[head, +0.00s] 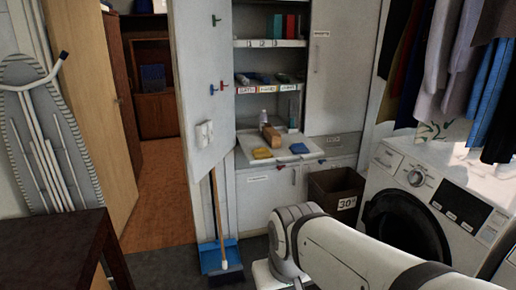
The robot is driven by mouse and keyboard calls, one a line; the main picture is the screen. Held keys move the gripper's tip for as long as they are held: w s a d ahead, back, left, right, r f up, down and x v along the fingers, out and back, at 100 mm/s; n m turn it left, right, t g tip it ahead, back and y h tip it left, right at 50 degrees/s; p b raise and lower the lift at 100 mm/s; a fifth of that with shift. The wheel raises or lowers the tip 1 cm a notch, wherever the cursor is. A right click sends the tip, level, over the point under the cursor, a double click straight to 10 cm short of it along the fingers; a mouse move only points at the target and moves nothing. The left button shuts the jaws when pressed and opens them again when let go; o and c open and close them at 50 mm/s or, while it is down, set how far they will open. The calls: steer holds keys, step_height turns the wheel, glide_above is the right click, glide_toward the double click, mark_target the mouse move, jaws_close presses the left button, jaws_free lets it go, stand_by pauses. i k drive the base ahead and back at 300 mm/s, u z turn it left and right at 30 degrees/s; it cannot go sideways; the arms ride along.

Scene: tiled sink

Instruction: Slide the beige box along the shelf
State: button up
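A small tan-beige box (271,137) stands on the white shelf (285,160) at counter height inside the open cabinet, in the head view. It sits toward the back left of that surface and appears upright. My white arm (350,250) reaches in from the lower right, below and in front of the cabinet. My gripper is not visible, and nothing of mine touches the box.
A yellow item (262,153) and a blue item (299,148) lie in front of the box. A white bottle (263,116) is behind it. The open cabinet door (200,80) is left, a dark bin (335,193) and washing machine (440,200) right.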

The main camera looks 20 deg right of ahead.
mark_target(276, 143)
steer(key=k, duration=0.4)
steer(key=z, duration=0.85)
steer(key=i, duration=2.1)
steer(key=u, duration=0.55)
steer(key=i, duration=1.2)
steer(key=u, duration=0.8)
steer(key=k, duration=0.9)
steer(key=u, duration=0.15)
steer(key=i, duration=0.4)
steer(key=z, duration=0.05)
